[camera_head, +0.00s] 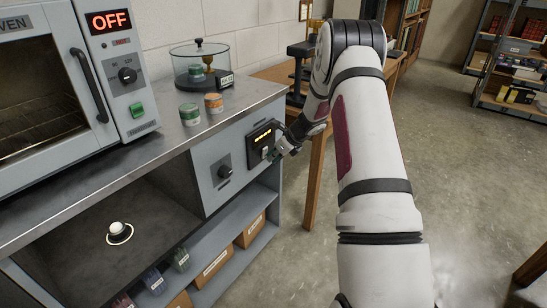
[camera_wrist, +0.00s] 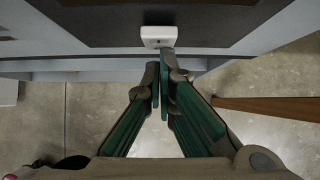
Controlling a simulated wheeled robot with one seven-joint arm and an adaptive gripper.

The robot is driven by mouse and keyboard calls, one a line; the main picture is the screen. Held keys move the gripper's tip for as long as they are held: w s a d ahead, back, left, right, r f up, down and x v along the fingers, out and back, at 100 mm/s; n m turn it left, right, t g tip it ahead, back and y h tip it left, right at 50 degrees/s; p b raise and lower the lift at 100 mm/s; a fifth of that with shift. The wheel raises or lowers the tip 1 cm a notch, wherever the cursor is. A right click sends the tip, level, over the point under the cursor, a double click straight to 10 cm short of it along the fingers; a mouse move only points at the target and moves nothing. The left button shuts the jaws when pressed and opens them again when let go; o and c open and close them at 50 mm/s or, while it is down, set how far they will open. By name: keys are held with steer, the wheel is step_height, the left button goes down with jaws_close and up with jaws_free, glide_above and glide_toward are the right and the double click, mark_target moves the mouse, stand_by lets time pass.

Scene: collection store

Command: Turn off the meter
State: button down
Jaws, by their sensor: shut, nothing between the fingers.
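The meter (camera_head: 262,136) is a black panel on the grey front of the bench, with a lit orange display. A small white switch (camera_wrist: 158,36) sits on the dark meter face (camera_wrist: 100,22) in the wrist view. My gripper (camera_head: 271,154) is at the lower right of the meter in the head view. In the wrist view my gripper (camera_wrist: 163,68) is shut and empty, its green fingers pointing at the switch from just below it. I cannot tell whether the fingertips touch the switch.
A dark knob (camera_head: 225,171) sits left of the meter. An oven (camera_head: 125,105) showing OFF, two small jars (camera_head: 190,115) and a glass-covered instrument (camera_head: 202,68) stand on the bench top (camera_head: 165,150). A wooden table (camera_head: 314,165) is close at the right.

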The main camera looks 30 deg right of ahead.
steer(key=shift+r, duration=0.15)
steer(key=shift+w+a+r+p, duration=0.1)
steer(key=shift+r+p, duration=0.5)
steer(key=shift+r, duration=0.15)
